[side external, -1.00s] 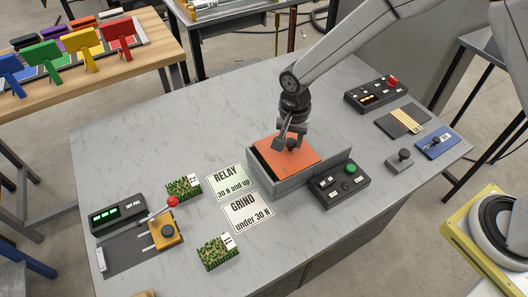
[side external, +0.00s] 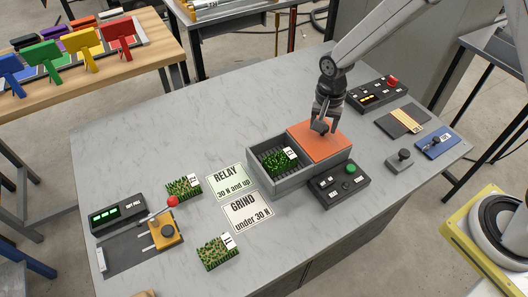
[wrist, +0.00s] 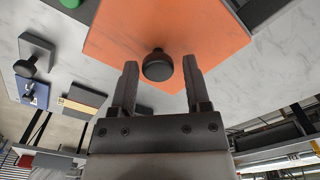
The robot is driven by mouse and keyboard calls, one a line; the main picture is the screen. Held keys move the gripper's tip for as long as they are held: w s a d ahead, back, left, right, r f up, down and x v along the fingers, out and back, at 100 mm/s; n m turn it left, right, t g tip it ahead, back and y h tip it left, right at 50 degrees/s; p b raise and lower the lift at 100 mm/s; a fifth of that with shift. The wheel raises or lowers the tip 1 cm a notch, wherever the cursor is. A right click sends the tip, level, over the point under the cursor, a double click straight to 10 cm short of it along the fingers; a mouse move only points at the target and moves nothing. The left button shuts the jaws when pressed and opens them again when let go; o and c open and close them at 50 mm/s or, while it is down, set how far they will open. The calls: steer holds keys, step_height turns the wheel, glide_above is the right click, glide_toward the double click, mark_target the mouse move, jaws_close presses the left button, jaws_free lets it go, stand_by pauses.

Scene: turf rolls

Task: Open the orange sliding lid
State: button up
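The orange sliding lid (side external: 318,146) sits over the right end of the grey box (side external: 281,186), and the box's left part is uncovered. A green turf roll (side external: 275,161) with a white tag lies inside the uncovered part. The lid's dark round knob (side external: 320,127) is just below my gripper (side external: 322,118). In the wrist view, the orange lid (wrist: 215,45) fills the upper middle. The black knob (wrist: 158,66) lies between the fingertips of my gripper (wrist: 160,72), with a visible gap on each side. My gripper is open and holds nothing.
A control box with a green button (side external: 340,186) stands in front of the grey box. RELAY (side external: 231,181) and GRIND (side external: 246,211) cards and turf pieces (side external: 184,188) (side external: 217,252) lie to the left. A panel with a red button (side external: 376,94) stands behind right.

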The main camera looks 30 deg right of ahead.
mark_target(328, 128)
steer(key=shift+o, duration=0.5)
steer(key=shift+r, duration=3.9)
steer(key=shift+s, duration=0.1)
steer(key=shift+s+d+r+n, duration=0.15)
steer(key=shift+s+d+n, duration=0.25)
steer(key=shift+s, duration=0.1)
steer(key=s+d+n+t, duration=0.1)
steer(key=s+d+n, duration=0.1)
steer(key=s+n, duration=0.2)
steer(key=s+d+n+t, duration=0.1)
steer(key=s+d+n, duration=0.2)
steer(key=s, duration=0.5)
steer(key=shift+s+d+r+n+t, duration=0.3)
steer(key=shift+s+r+n, duration=0.1)
steer(key=shift+n, duration=0.2)
